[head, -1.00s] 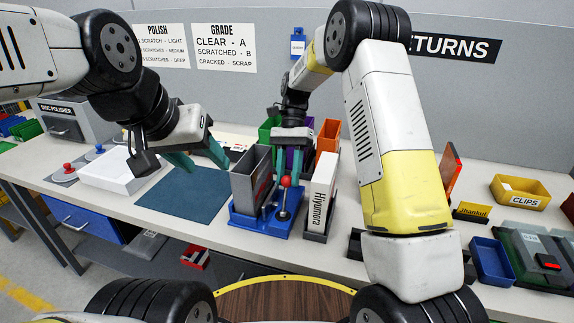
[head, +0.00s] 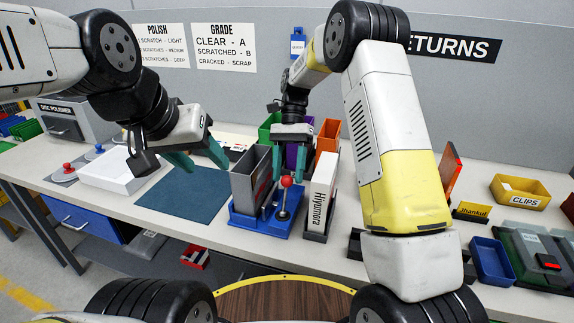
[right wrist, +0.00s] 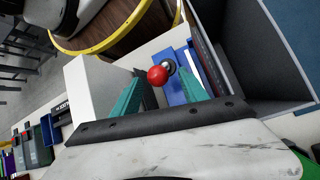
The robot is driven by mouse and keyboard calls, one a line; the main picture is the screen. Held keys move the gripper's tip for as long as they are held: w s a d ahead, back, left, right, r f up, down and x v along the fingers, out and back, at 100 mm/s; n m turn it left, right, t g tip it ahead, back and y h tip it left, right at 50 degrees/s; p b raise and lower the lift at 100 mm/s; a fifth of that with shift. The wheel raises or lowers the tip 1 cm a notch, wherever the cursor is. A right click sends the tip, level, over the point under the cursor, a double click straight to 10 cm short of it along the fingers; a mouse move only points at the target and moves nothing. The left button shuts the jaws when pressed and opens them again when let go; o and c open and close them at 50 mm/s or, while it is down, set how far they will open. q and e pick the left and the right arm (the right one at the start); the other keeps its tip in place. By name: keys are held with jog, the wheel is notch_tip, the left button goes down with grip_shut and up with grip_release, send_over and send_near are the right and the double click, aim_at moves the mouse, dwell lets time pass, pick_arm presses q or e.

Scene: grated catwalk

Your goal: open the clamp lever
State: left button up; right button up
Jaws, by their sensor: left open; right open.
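The clamp lever is a metal rod with a red ball knob (head: 286,181), standing roughly upright on a blue base (head: 243,219) on the bench. My right gripper (head: 289,166) is open and empty, just behind and above the knob in the head view. In the right wrist view the red knob (right wrist: 157,75) appears between the teal fingertips (right wrist: 160,80), with a gap to each; whether it lies at their depth I cannot tell. The lever's lower end is partly hidden there. My left gripper (head: 204,163) is open and empty above the dark blue mat (head: 178,196).
A grey upright holder (head: 250,176) stands left of the lever, and a white box marked Hiyumora (head: 320,192) stands close on its right. Green, purple and orange bins (head: 329,134) stand behind. The mat is bare. A white tray (head: 113,174) lies further left.

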jog(key=v, duration=0.6)
jog(key=shift+w+r, duration=0.3)
